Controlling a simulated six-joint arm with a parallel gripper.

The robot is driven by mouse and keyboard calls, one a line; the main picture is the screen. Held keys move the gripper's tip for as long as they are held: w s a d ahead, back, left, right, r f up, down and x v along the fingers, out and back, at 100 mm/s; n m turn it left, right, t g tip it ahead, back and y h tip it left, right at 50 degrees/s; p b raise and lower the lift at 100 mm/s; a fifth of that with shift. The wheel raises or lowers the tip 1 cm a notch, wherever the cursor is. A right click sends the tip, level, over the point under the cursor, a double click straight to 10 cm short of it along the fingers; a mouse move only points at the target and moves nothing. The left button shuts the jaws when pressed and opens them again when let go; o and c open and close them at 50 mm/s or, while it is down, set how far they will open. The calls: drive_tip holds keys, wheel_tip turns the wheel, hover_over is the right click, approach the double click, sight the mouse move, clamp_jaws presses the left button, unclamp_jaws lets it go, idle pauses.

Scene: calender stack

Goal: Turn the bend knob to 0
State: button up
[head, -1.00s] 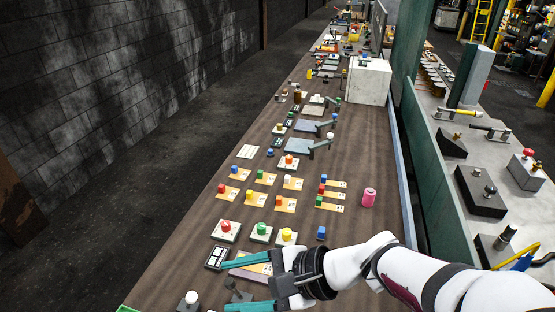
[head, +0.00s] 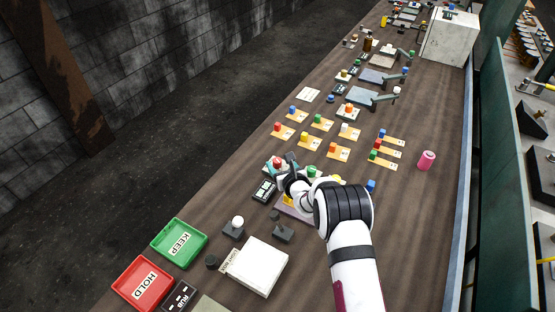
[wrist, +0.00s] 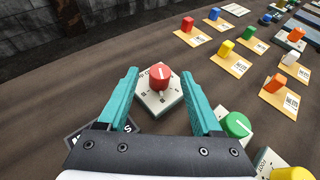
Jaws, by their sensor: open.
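A red knob (wrist: 159,76) with a white line on top sits on a pale square plate (wrist: 157,103) with small dark marks. A green knob (wrist: 236,125) and a yellow knob (wrist: 292,174) on similar plates are to its right. I cannot read which one is labelled bend. My gripper (wrist: 157,74) is open, its teal fingers on either side of the red knob in the wrist view. I cannot tell whether they touch it. In the head view the red knob (head: 277,163) shows at the gripper, and the wrist partly hides the green knob (head: 311,171).
A dark display panel (head: 264,190) lies just in front of the red knob's plate. Yellow cards with coloured blocks (head: 304,143) stand beyond. A green KEEP tray (head: 179,243), a red HOLD tray (head: 143,283) and a white box (head: 258,266) are nearer. Bare tabletop lies left of the knobs.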

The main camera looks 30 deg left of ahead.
sight(278, 161)
drive_tip(key=shift+x, duration=1.85)
clamp_jaws()
